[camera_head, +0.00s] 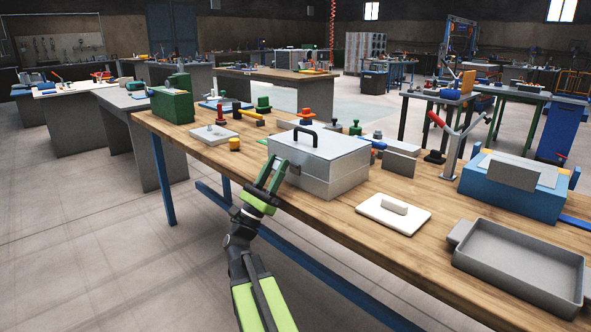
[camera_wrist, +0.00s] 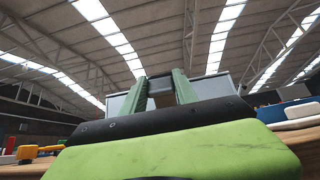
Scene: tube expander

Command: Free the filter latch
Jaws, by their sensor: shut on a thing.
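A pale grey box (camera_head: 335,182) with a closed lid (camera_head: 340,147) and a black handle (camera_head: 306,130) on top stands on the wooden workbench. A small grey latch (camera_head: 294,169) shows on its near face. My gripper (camera_head: 277,163) is at that face, at the latch. In the wrist view, the two green fingers (camera_wrist: 160,78) are shut on a dark grey block (camera_wrist: 161,90), which appears to be the latch. The box's walls show on both sides behind the fingers. The exact contact is partly hidden by my gripper in the head view.
A white plate with a raised grip (camera_head: 394,212) lies right of the box, and a grey tray (camera_head: 520,262) lies farther right. A red-handled lever stand (camera_head: 450,150) rises behind.

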